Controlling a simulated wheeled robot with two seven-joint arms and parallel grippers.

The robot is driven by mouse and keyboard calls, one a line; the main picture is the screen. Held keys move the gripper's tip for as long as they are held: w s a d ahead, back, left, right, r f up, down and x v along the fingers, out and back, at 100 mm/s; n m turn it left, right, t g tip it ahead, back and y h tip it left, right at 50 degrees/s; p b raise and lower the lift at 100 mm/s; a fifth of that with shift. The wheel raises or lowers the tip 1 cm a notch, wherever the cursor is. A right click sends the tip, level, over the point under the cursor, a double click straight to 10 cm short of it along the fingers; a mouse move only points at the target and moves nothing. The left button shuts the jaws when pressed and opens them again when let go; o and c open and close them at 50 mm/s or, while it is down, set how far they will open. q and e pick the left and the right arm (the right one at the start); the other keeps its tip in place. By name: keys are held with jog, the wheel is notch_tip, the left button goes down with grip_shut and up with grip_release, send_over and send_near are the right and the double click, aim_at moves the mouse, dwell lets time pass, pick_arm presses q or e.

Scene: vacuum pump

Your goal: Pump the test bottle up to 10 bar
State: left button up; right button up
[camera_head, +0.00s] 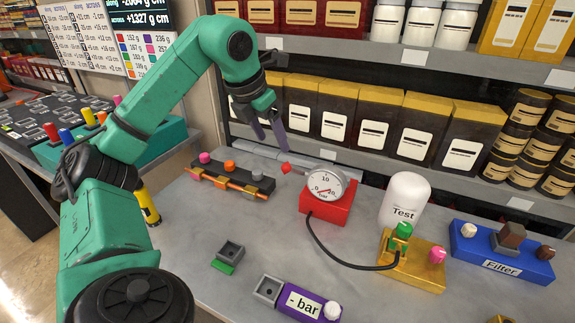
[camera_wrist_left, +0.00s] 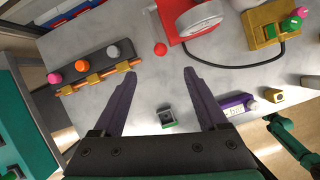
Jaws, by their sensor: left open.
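The white test bottle (camera_head: 405,196) stands upright behind a gold block (camera_head: 412,272) with a green knob (camera_head: 402,231) and a pink knob (camera_head: 437,255). A black hose joins the gold block to a red gauge box (camera_head: 326,209). Its round dial (camera_head: 325,184) shows 10 and bar; the needle's reading is too small to tell. A red ball (camera_head: 286,168) sits at the gauge's left; it also shows in the left wrist view (camera_wrist_left: 160,49). My left gripper (camera_head: 268,139) is open and empty above the table, behind and left of the gauge. My right gripper is not seen.
A black rail with pink, orange and grey knobs (camera_head: 231,178) lies left of the gauge. A purple "- bar" block (camera_head: 302,302), grey square sockets (camera_head: 230,251) and a blue Filter block (camera_head: 500,255) are also on the table. Loaded shelves (camera_head: 345,50) stand close behind.

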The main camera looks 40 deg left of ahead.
aim_at(285, 163)
pick_arm(q)
jog(key=x, duration=0.5)
jog(key=shift+w+f+b, duration=0.1)
jog(key=shift+f+b, duration=0.2)
jog(key=shift+b, duration=0.05)
jog(key=x, duration=0.5)
jog(key=shift+w+r, duration=0.1)
jog(key=shift+w, duration=0.2)
jog(key=shift+f, duration=0.2)
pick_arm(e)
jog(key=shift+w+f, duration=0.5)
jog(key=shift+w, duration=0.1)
pick_arm(q)
jog(key=shift+c, duration=0.7)
grip_shut()
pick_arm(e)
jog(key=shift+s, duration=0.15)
pick_arm(q)
jog(key=shift+w, duration=0.1)
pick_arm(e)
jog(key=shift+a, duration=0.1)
